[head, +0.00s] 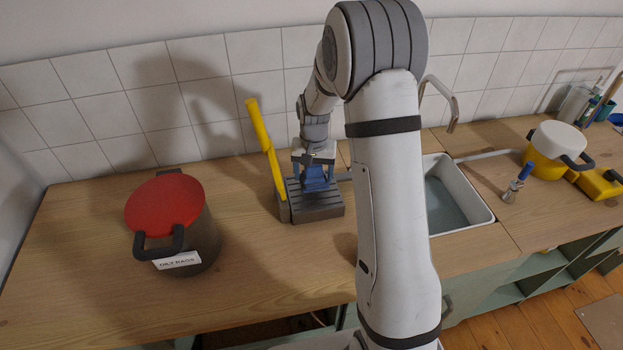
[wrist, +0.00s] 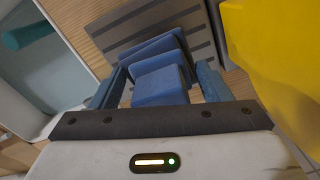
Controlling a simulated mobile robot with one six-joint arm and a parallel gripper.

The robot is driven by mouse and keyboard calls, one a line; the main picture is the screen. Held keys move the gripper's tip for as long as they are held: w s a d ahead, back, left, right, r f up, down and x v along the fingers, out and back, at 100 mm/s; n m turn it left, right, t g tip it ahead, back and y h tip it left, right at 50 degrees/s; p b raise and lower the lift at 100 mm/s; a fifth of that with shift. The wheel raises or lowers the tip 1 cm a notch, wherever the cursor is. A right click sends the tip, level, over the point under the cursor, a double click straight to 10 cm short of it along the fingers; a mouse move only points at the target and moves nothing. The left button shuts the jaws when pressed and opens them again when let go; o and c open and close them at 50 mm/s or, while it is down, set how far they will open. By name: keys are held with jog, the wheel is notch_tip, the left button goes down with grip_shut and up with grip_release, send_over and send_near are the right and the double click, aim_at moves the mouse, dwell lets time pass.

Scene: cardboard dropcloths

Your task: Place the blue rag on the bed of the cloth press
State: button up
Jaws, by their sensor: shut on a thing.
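The cloth press has a dark grey slatted bed (head: 318,209) on the wooden counter and a raised yellow lever (head: 262,138) on its left side. My gripper (head: 315,168) points down over the bed and is shut on the blue rag (head: 314,183). In the wrist view the folded blue rag (wrist: 162,80) sits between the two fingers, with the slatted bed (wrist: 195,22) behind it. The rag hangs over or on the bed; I cannot tell whether it touches. The yellow lever (wrist: 282,60) fills the right of the wrist view.
A brown pot with a red lid (head: 165,202), labelled for oily rags, stands left of the press. A sink (head: 460,195) with a tap lies to the right. A yellow and white pot (head: 555,150) stands farther right. The front counter is clear.

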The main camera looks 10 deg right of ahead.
aim_at(313, 176)
jog(key=shift+s+f, duration=0.1)
jog(key=shift+f, duration=1.4)
jog(key=o, duration=0.8)
jog(key=shift+f, duration=0.1)
jog(key=shift+c, duration=0.2)
